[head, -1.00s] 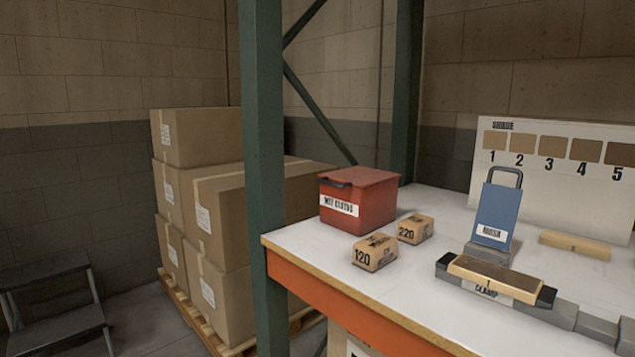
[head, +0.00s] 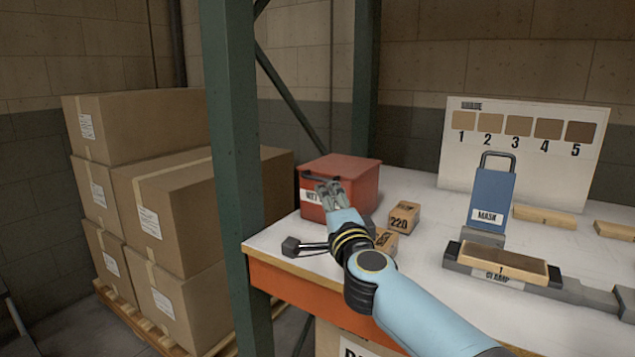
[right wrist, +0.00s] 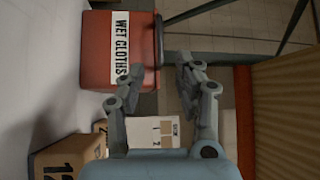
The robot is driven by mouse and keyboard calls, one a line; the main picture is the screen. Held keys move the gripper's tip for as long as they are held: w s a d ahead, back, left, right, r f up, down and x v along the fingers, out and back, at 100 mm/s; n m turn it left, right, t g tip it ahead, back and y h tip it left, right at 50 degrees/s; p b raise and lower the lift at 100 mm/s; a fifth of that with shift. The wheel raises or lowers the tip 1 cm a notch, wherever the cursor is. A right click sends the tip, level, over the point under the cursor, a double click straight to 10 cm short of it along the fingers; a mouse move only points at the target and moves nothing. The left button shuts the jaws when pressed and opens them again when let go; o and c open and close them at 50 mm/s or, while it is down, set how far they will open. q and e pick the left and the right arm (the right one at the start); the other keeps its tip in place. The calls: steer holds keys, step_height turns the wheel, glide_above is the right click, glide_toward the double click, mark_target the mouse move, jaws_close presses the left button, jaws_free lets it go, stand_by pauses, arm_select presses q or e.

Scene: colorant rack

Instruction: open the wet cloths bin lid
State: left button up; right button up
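The red wet cloths bin (head: 366,193) stands at the left end of the bench, its lid (head: 345,166) down. A dark handle (head: 309,178) sits at the lid's front edge. My right gripper (head: 328,188) is in front of the bin, covering part of its white label. In the right wrist view the bin (right wrist: 96,75) appears sideways, with the handle (right wrist: 159,38) just beyond the fingertips. There my right gripper (right wrist: 158,83) is open, with nothing between its fingers. Whether a finger touches the handle, I cannot tell. My left gripper is not in view.
The 220 block (head: 404,216) stands right of the bin; another block (head: 386,240) is partly hidden by my right arm. A blue mask holder (head: 491,195) and a clamp with a block (head: 503,261) are farther right. A green rack post (head: 235,150) stands left.

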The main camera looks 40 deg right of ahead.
mark_target(318, 180)
steer(key=b+x, duration=0.1)
steer(key=x, duration=0.9)
steer(key=shift+w+d+b, duration=0.1)
steer(key=shift+b, duration=0.25)
jaws_close()
